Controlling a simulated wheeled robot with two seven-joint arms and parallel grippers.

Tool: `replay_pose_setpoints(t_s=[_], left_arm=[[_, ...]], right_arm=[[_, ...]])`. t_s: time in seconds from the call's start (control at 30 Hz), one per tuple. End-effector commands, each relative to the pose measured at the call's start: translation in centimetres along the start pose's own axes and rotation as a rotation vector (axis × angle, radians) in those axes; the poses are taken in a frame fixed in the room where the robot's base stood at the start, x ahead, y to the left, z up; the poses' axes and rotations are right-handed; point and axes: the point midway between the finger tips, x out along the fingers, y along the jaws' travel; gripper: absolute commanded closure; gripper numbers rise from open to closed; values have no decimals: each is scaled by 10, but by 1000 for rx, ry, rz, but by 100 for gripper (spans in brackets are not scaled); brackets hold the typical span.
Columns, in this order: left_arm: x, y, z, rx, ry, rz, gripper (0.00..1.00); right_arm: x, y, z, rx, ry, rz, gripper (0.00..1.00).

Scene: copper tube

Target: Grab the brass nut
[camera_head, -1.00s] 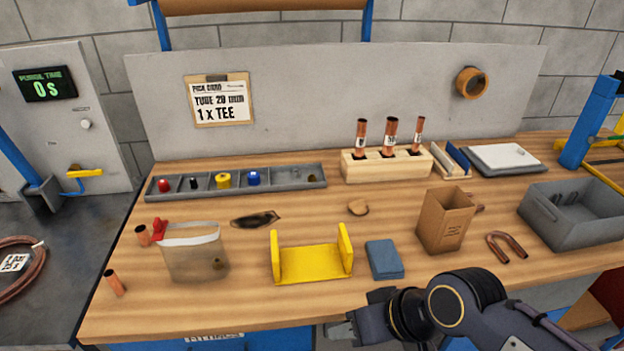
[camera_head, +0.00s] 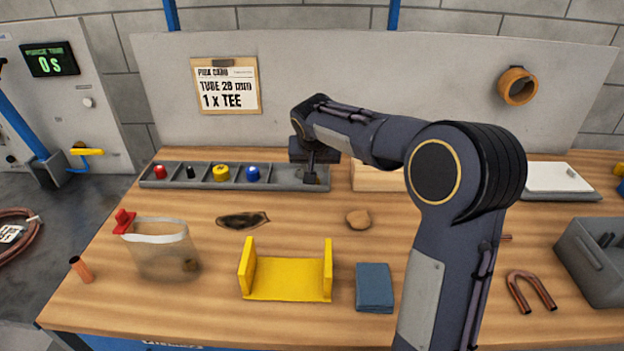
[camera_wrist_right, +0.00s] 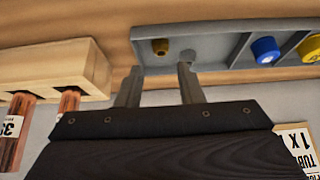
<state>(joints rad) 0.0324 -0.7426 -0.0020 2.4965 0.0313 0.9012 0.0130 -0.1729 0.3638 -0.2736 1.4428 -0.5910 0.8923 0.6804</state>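The brass nut (camera_wrist_right: 160,46) shows in the right wrist view as a small brownish-gold piece in an end compartment of the grey parts tray (camera_head: 215,184). In the head view that compartment is at the tray's right end, and my right gripper covers most or all of the nut. My right gripper (camera_head: 311,178) points down over this end compartment. In the wrist view its two fingers (camera_wrist_right: 158,82) are apart with nothing between them, and the nut shows just beyond the gap between their tips. My left gripper is not in view.
Beside the nut's compartment are a blue cap (camera_head: 253,173) and a yellow one (camera_head: 221,173). A wooden block with copper tubes (camera_wrist_right: 45,75) stands close to my right gripper. A yellow bracket (camera_head: 287,280) and blue pad (camera_head: 374,287) lie nearer the front.

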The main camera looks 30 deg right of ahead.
Motion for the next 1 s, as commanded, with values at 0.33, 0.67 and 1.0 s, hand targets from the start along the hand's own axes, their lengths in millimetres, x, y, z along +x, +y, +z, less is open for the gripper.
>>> replay_pose_setpoints(t_s=[0.33, 0.67, 1.0], left_arm=[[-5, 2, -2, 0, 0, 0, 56], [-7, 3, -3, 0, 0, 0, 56], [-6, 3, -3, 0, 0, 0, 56]], right_arm=[[43, 0, 0, 0, -5, 3, 66], [73, 0, -1, 2, 0, -1, 66], [73, -1, -1, 1, 0, -1, 90]])
